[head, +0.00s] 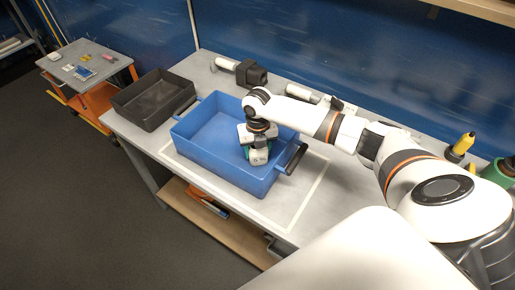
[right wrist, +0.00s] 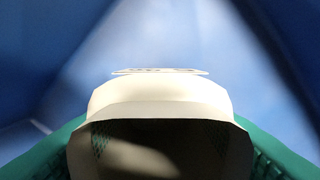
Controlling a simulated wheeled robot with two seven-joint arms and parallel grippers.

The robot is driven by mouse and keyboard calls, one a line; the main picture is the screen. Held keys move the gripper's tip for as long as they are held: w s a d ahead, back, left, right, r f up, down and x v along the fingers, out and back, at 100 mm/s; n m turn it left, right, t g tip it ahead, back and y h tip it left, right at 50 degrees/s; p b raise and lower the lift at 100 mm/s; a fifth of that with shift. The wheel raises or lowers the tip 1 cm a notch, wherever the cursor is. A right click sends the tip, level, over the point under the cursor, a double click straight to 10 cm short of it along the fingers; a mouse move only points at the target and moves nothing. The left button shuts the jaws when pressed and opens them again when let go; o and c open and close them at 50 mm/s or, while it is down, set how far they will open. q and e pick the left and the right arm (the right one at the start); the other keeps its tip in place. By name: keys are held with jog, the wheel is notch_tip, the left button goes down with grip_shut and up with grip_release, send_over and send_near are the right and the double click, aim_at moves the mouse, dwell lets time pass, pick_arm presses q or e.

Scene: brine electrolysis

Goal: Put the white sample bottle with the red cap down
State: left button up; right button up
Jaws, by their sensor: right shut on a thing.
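My right gripper (head: 259,154) points down inside the blue crate (head: 205,137), towards its right end. The right wrist view shows the white sample bottle (right wrist: 160,92) close up between the green finger pads, so the gripper is shut on it. A pale flat edge with dark marks shows at the top of the bottle. No red cap can be made out in either view. In the head view the hand hides most of the bottle, and I cannot tell whether it touches the crate floor. My left gripper is not in view.
A black tray (head: 153,98) stands left of the blue crate on the grey bench. A black-and-white device (head: 250,74) lies behind the crate. A yellow-topped tool (head: 463,143) stands at the far right. The crate's left part is empty. An orange cart (head: 91,67) stands at far left.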

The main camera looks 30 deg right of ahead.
jog(key=o, duration=1)
jog(key=shift+f, duration=0.1)
notch_tip(320, 180, up, 12)
jog(key=shift+r+b, duration=0.2)
jog(key=shift+b, duration=0.25)
